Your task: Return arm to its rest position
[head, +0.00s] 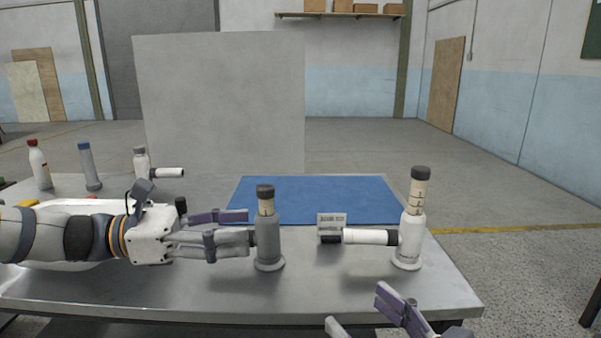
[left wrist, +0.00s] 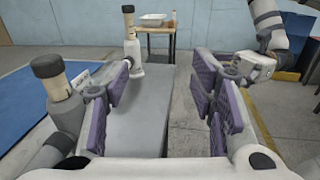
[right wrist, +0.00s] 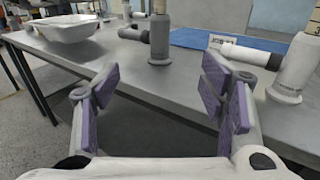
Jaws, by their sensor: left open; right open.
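My left gripper (head: 250,228) reaches in from the left above the table, just beside an upright grey tool with a black cap (head: 268,238). In the left wrist view its jaws (left wrist: 162,84) are apart with nothing between them, and the grey tool (left wrist: 62,105) stands outside the left finger. My right gripper (head: 355,306) is low at the front edge of the table, partly cut off. In the right wrist view its jaws (right wrist: 160,86) are apart and empty, facing the table edge.
A white tool with a side handle (head: 410,238) stands at the right, near a small sign (head: 332,221) and a blue mat (head: 310,195). Bottles (head: 40,168) and another white tool (head: 141,162) stand at the back left. A white shell (right wrist: 68,28) lies on the table (head: 330,290).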

